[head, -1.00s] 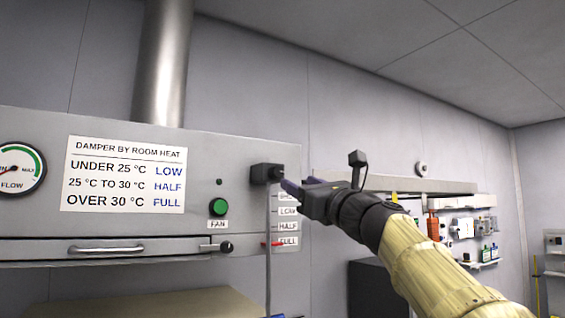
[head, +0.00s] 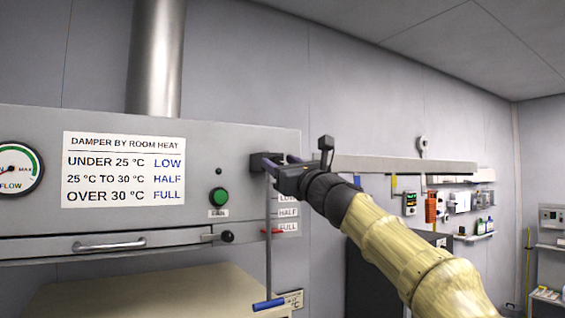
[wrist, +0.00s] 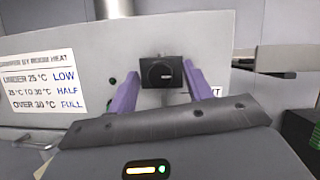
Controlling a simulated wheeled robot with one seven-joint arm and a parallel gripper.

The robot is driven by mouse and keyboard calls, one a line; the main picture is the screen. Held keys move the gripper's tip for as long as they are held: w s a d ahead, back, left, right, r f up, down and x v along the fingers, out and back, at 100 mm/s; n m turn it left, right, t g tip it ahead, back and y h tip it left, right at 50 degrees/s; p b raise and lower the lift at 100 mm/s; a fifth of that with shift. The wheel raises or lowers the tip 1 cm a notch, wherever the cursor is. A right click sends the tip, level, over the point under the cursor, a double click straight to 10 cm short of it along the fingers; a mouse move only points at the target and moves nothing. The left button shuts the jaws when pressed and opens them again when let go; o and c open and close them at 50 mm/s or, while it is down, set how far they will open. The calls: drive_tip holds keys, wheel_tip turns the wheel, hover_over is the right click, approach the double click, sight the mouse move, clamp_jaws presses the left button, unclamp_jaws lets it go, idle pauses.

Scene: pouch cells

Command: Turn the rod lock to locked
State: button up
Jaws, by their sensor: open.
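The rod lock is a black block (head: 257,162) at the upper right of the grey hood front, above a thin vertical rod (head: 268,255). In the wrist view its round black knob (wrist: 161,73) faces me and bears a small pale mark. My gripper (head: 277,162) is at the lock, coming from the right. In the wrist view its two purple fingers (wrist: 160,88) are open, one on each side of the knob. I cannot tell whether they touch it. The fingers partly hide the lock in the head view.
A red pointer (head: 272,232) sits by the FULL label (head: 288,227). A blue handle (head: 268,304) is at the rod's lower end. A green fan button (head: 219,196) and a black-knobbed latch (head: 227,236) are to the left. A long pale ledge (head: 400,166) runs behind my arm.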

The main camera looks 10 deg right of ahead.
drive_tip(key=c, duration=1)
drive_tip(key=shift+n, duration=0.5)
drive_tip(key=n+g+y, duration=0.1)
drive_tip(key=n, duration=0.1)
drive_tip(key=n+g+y, duration=0.1)
drive_tip(key=n, duration=0.2)
drive_tip(key=shift+d+r+n+p, duration=0.1)
drive_tip(key=shift+n+p, duration=0.2)
drive_tip(key=shift+p, duration=0.1)
drive_tip(key=n+g+y, duration=0.1)
drive_tip(key=n, duration=0.2)
drive_tip(key=n+g+y+p, duration=0.1)
drive_tip(key=n, duration=0.1)
drive_tip(key=shift+w+r+n+p, duration=0.1)
drive_tip(key=shift+r+n+p, duration=0.05)
drive_tip(key=shift+n+p, duration=0.2)
drive_tip(key=n+g+p, duration=0.1)
drive_tip(key=n, duration=0.2)
drive_tip(key=n+g+p, duration=0.1)
drive_tip(key=n, duration=0.2)
drive_tip(key=shift+d+r+g+p, duration=0.1)
drive_tip(key=shift+d+g+p, duration=0.05)
drive_tip(key=shift+g+p, duration=0.2)
drive_tip(key=shift+n+g+h+p, duration=0.45)
drive_tip(key=shift+n+h+p, duration=0.4)
drive_tip(key=shift+n, duration=0.8)
drive_tip(key=o, duration=1)
